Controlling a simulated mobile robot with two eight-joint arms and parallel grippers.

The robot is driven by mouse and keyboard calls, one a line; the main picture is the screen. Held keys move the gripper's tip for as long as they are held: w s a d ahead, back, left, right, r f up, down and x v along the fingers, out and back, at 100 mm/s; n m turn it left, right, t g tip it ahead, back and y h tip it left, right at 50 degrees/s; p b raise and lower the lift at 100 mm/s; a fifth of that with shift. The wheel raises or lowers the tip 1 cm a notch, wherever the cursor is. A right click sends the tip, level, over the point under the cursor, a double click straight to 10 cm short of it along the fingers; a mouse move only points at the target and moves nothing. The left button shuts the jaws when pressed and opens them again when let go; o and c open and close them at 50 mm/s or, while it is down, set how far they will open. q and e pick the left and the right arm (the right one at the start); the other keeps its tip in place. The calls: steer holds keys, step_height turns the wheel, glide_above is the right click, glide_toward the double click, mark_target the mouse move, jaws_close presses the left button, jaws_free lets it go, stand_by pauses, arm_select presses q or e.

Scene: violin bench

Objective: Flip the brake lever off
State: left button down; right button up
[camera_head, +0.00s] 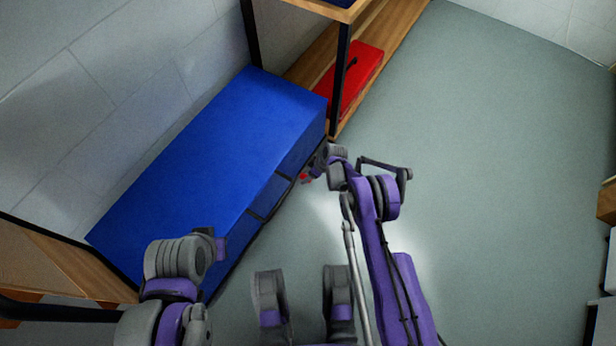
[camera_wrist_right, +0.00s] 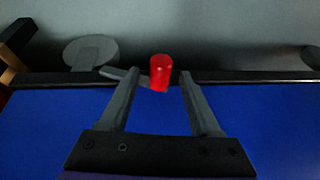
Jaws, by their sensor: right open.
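The brake lever shows in the right wrist view as a short grey bar with a red cylindrical knob (camera_wrist_right: 160,73) at its end. The bar points left towards a grey round disc (camera_wrist_right: 90,52). My right gripper (camera_wrist_right: 159,82) is open, with one finger on each side of the knob; I cannot tell whether either finger touches it. In the head view my right gripper (camera_head: 318,162) is beside the front edge of the blue cabinet, and a small red spot of the knob (camera_head: 304,177) shows beside it. My left arm is at the lower left; its fingers are not visible.
The blue cabinet (camera_head: 215,130) stands along the wall at left. A red case (camera_head: 358,78) lies on the wooden shelf (camera_head: 400,30) behind it, beside a black post (camera_head: 340,85). The grey floor (camera_head: 500,150) to the right is clear.

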steer(key=shift+a+f, duration=0.2)
steer(key=shift+f, duration=0.2)
steer(key=shift+c, duration=0.2)
jaws_close()
stand_by(1.0)
